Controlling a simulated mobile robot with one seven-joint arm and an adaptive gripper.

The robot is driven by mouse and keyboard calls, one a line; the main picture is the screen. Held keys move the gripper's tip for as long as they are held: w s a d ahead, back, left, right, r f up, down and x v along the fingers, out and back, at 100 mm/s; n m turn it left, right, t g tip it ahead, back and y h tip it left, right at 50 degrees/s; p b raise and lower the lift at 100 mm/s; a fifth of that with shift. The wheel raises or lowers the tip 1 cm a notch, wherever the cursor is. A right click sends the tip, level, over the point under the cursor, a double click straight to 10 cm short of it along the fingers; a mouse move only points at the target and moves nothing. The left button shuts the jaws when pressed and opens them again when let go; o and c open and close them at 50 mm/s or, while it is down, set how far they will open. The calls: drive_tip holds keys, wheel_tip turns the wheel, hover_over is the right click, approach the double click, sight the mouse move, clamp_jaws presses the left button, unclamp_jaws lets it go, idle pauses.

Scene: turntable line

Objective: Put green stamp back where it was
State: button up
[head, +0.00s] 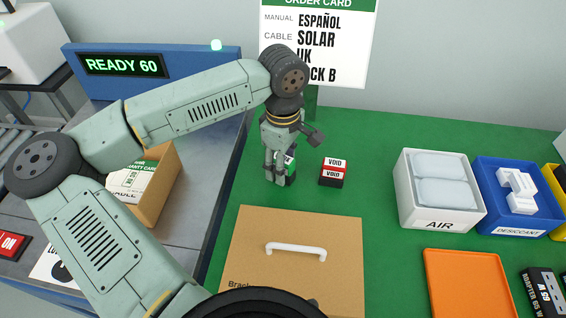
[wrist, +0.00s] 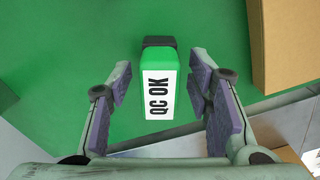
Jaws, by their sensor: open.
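The green stamp (wrist: 158,75) has a white "QC OK" label and a dark base. In the wrist view it stands on the green mat between the open fingers of my gripper (wrist: 158,105), with a gap on each side. In the head view my gripper (head: 277,170) is low over the mat, and the stamp (head: 290,172) is mostly hidden behind the fingers. A red and black "VOID" stamp (head: 333,173) stands just to the right, apart from my gripper.
A cardboard box with a white handle (head: 250,245) lies in front. An open carton (head: 160,190) is at left. The AIR bin (head: 440,215), the blue DESICCANT bin (head: 515,215) and an orange tray (head: 468,285) are at right. The order card (head: 318,45) stands behind.

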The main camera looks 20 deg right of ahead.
wheel_tip(320, 180, up, 12)
drive_tip(key=shift+f+b, duration=0.25)
drive_tip(key=shift+b, duration=0.9)
drive_tip(key=shift+a, duration=0.1)
